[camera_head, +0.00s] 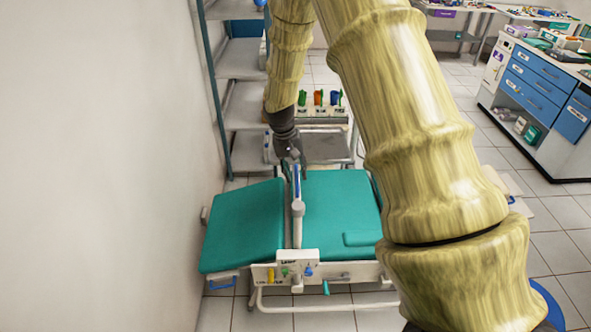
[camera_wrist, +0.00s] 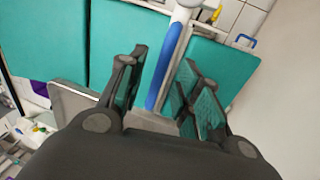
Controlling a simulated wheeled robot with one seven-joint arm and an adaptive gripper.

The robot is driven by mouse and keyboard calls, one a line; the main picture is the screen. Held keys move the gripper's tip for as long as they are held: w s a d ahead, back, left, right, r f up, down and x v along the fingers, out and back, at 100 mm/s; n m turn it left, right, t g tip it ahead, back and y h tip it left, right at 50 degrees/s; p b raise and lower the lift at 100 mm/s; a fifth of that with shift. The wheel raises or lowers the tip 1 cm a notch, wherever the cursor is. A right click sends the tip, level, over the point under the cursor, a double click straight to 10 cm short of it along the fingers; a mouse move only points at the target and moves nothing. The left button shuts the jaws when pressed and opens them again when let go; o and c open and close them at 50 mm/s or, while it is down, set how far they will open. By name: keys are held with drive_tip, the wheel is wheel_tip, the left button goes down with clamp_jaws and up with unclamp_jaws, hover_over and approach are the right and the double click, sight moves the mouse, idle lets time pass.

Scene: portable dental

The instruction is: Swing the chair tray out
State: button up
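The chair tray's white arm (camera_head: 297,222) runs across the green chair (camera_head: 335,205), from a control block (camera_head: 297,268) at the front edge towards the back. Its blue grip (camera_head: 297,180) also shows in the wrist view (camera_wrist: 168,62). My gripper (camera_head: 297,160) is at the far end of this arm. In the wrist view my gripper (camera_wrist: 164,58) is open, its fingers on either side of the blue grip, with a gap on the left. A grey plate (camera_wrist: 72,98), probably the tray, lies partly hidden behind the fingers. Contact cannot be told.
A shelf rack (camera_head: 240,105) and a white wall (camera_head: 100,160) stand on the left. A cart (camera_head: 322,112) with coloured handpieces is behind the chair. Blue-drawered cabinets (camera_head: 535,85) stand at the right.

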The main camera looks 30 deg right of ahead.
drive_tip(key=shift+f, duration=0.4)
clamp_jaws()
drive_tip(key=shift+w, duration=0.1)
